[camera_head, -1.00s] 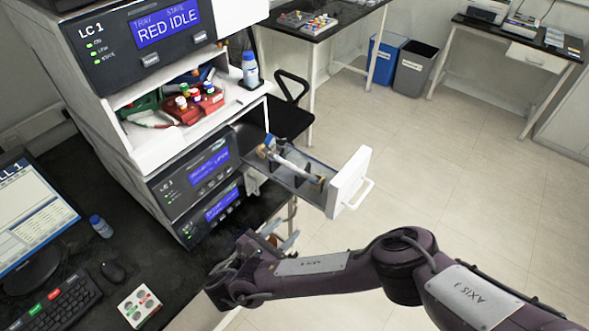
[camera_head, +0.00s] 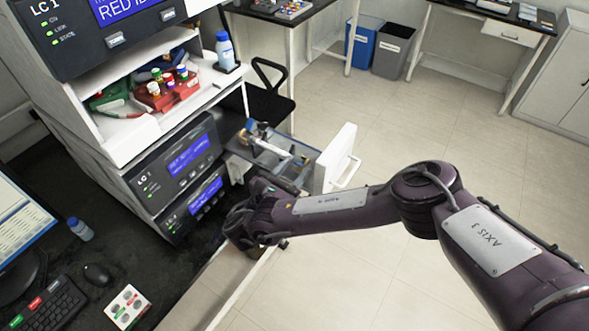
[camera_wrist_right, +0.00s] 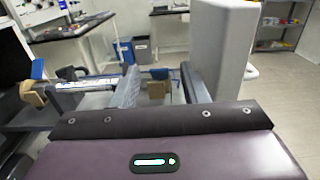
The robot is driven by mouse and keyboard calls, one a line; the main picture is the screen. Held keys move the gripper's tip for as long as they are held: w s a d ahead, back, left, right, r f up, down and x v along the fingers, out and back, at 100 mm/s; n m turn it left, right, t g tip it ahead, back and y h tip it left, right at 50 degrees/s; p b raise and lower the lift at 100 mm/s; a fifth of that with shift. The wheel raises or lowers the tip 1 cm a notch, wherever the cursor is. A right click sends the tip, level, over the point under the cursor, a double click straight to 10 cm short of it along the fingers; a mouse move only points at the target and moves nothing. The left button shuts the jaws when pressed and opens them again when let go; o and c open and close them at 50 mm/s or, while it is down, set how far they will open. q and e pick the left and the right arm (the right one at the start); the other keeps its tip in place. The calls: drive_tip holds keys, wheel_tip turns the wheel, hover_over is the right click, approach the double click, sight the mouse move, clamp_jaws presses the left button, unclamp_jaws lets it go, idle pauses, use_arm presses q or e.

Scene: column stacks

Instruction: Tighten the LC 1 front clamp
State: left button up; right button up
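The LC 1 column drawer (camera_head: 341,150) is pulled out to the right from the LC 1 stack (camera_head: 175,165). A pale column (camera_head: 273,149) lies in it, with blue and tan fittings (camera_head: 250,131) at its inner end. A small brown block (camera_head: 303,160), perhaps the front clamp, sits near the drawer front; it also shows in the right wrist view (camera_wrist_right: 157,88). My right gripper (camera_head: 262,188) is beside the drawer's near side, its fingers mostly hidden by my wrist. I cannot tell whether it touches anything. My left gripper is out of view.
A shelf above holds a red vial rack (camera_head: 168,92) and a white bottle (camera_head: 225,52). The bench at left holds a small bottle (camera_head: 81,229), mouse (camera_head: 97,274) and keyboard (camera_head: 50,303). A black chair (camera_head: 270,92) stands behind the drawer. The floor to the right is open.

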drive_tip(key=shift+w+d, duration=0.1)
drive_tip(key=shift+d, duration=0.05)
drive_tip(key=shift+c, duration=0.4)
clamp_jaws()
